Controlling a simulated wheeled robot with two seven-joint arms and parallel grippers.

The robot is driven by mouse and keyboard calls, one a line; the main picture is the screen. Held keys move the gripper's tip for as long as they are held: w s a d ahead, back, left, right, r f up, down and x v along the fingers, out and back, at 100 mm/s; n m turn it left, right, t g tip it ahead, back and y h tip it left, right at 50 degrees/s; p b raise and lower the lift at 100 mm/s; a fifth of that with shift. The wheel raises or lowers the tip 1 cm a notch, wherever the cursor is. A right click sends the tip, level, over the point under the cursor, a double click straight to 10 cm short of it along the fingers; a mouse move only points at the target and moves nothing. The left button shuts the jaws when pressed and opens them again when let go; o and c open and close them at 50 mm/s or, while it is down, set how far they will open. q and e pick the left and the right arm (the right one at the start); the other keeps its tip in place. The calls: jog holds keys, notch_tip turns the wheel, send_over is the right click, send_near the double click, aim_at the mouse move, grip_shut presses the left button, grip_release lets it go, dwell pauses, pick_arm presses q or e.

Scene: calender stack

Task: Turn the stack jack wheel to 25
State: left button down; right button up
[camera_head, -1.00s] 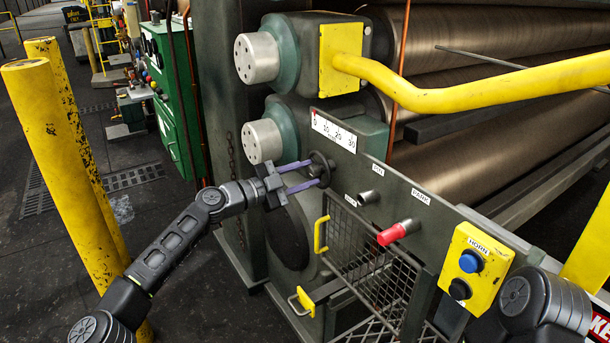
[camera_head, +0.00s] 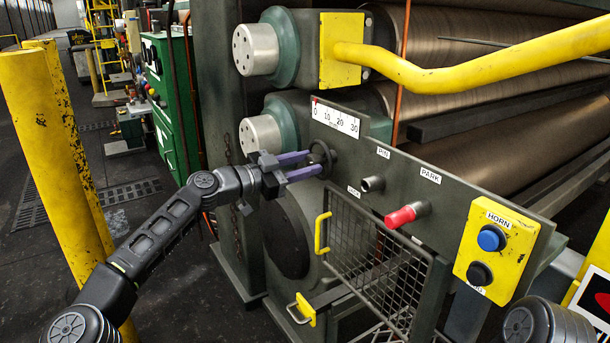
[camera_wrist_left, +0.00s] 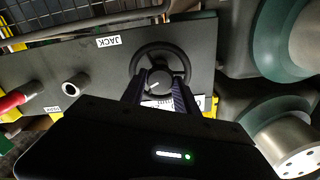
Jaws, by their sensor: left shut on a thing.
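The dark stack jack wheel (camera_head: 322,148) sits on the grey-green panel below the gauge scale (camera_head: 336,117). The scale reads 0 to 30, and its red pointer (camera_head: 315,100) stands at about 0. My left gripper (camera_head: 316,162) is at the wheel, its two purple fingers reaching in from the left. In the left wrist view, the fingers (camera_wrist_left: 160,78) are shut on the hub of the wheel (camera_wrist_left: 160,48), one on each side. The hub carries a small white mark. A JACK label (camera_wrist_left: 108,41) is beside the wheel. My right gripper is out of view.
Right of the wheel are a grey knob (camera_head: 373,184), a red PARK handle (camera_head: 406,214) and a yellow HORN box (camera_head: 495,248). A wire mesh guard (camera_head: 375,262) hangs below. A yellow rail (camera_head: 470,68) crosses above. Yellow posts (camera_head: 52,150) stand left.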

pick_arm(q)
jog(key=shift+n+b, duration=0.45)
jog(key=shift+n, duration=0.65)
jog(key=c, duration=0.9)
grip_release()
jog(key=shift+a, duration=0.1)
jog(key=b+v, duration=0.1)
jog(key=v, duration=0.6)
jog(key=shift+s+a+b, duration=0.2)
jog(key=shift+s+b, duration=0.05)
jog(key=shift+b, duration=0.15)
